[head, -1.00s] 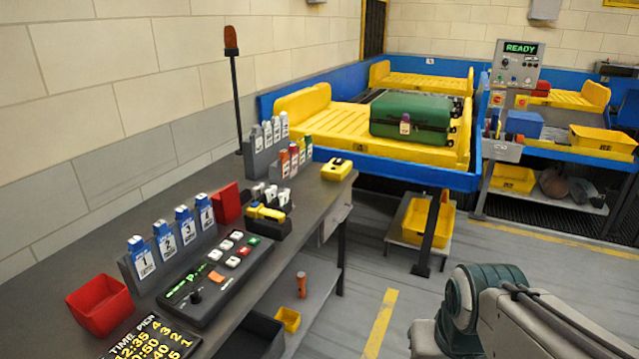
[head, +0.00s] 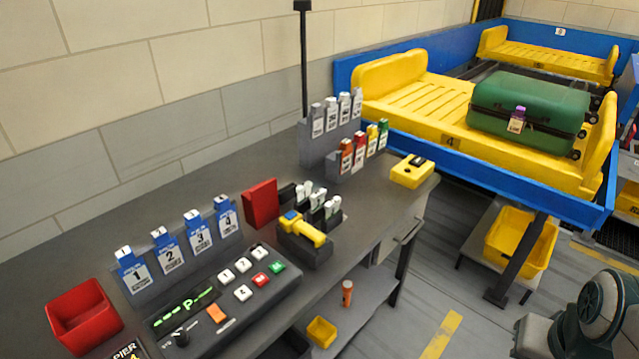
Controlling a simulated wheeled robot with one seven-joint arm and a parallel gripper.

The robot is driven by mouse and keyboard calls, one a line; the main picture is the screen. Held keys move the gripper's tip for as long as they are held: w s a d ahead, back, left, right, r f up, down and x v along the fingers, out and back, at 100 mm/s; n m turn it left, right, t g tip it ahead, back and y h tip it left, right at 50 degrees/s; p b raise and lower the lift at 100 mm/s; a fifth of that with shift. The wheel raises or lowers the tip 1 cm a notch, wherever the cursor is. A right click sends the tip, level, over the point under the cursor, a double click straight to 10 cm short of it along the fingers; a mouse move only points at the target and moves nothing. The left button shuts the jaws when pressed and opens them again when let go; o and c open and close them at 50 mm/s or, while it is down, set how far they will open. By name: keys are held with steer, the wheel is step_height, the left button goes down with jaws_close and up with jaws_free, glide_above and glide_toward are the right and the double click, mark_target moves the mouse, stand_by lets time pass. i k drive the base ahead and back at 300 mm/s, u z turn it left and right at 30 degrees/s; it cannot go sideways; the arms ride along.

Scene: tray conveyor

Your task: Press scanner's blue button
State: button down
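A yellow hand-held scanner (head: 312,234) rests in a dark cradle (head: 306,254) on the grey table. A small blue patch (head: 291,215) shows on the scanner's upper left end; it is too small to tell for certain that it is the button. My gripper is out of view. Only green and grey links of my arm show at the lower right, well apart from the scanner.
A control panel (head: 255,301) with several coloured buttons lies in front of the scanner. Numbered tag holders (head: 198,232), a red bin (head: 83,312) and a yellow box (head: 411,172) share the table. A green suitcase (head: 530,108) lies on a yellow tray behind.

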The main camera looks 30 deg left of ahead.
mark_target(290, 216)
steer(key=u, duration=0.85)
steer(key=i, duration=0.9)
steer(key=u, duration=1.05)
